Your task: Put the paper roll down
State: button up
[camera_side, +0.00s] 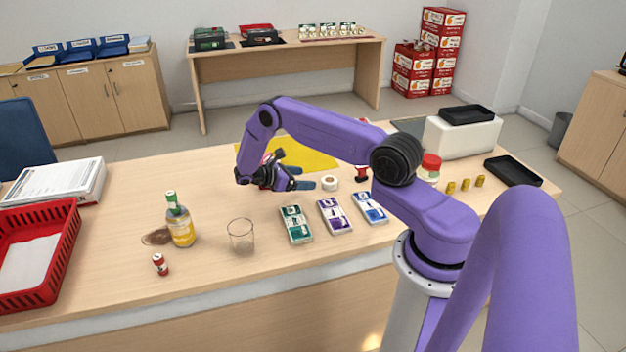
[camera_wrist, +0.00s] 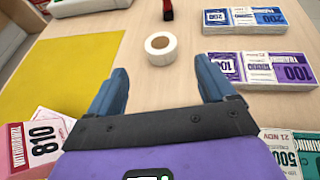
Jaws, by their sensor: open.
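The paper roll (camera_side: 330,183) is a small white ring with a tan core. It lies flat on the wooden counter (camera_side: 330,252), between the yellow mat and the banknote bundles. In the wrist view the roll (camera_wrist: 160,48) lies beyond my fingertips, near the middle of the gap between them, with clear counter around it. My gripper (camera_wrist: 163,78) is open, with two blue fingers apart and nothing between them. In the side view my gripper (camera_side: 298,179) is just left of the roll, apart from it.
Green, purple and blue banknote bundles (camera_side: 335,216) lie in front. A yellow mat (camera_side: 317,160) is behind. A red-handled stamp (camera_side: 361,174) stands right of the roll. A glass (camera_side: 241,236), bottle (camera_side: 180,225), small can (camera_side: 160,265), brown spill (camera_side: 155,238) and red basket (camera_side: 69,255) are left.

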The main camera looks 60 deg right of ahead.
jog(key=shift+w+a+r, duration=0.3)
jog(key=shift+w+a, duration=0.05)
jog(key=shift+a, duration=0.2)
jog(key=s+a+r+t+y, duration=0.1)
jog(key=a+r+t+y, duration=0.15)
jog(key=a+r, duration=0.7)
jog(key=a+r+t+y, duration=0.1)
jog(key=a+r+t, duration=0.35)
jog(key=a, duration=0.85)
jog(key=s+a+r+y, duration=0.2)
jog(key=s+a+r, duration=0.1)
jog(key=s, duration=0.3)
jog(key=s+a+r+n+t+y, duration=0.1)
jog(key=s+a+r+y, duration=0.1)
jog(key=s+a+r, duration=0.3)
jog(key=s+a+r+y, duration=0.1)
jog(key=s+a, duration=0.1)
jog(key=s, duration=0.5)
jog(key=s+r+y, duration=0.1)
jog(key=s+y, duration=0.2)
jog(key=s, duration=0.7)
jog(key=shift+s, duration=0.15)
jog(key=shift+a, duration=0.1)
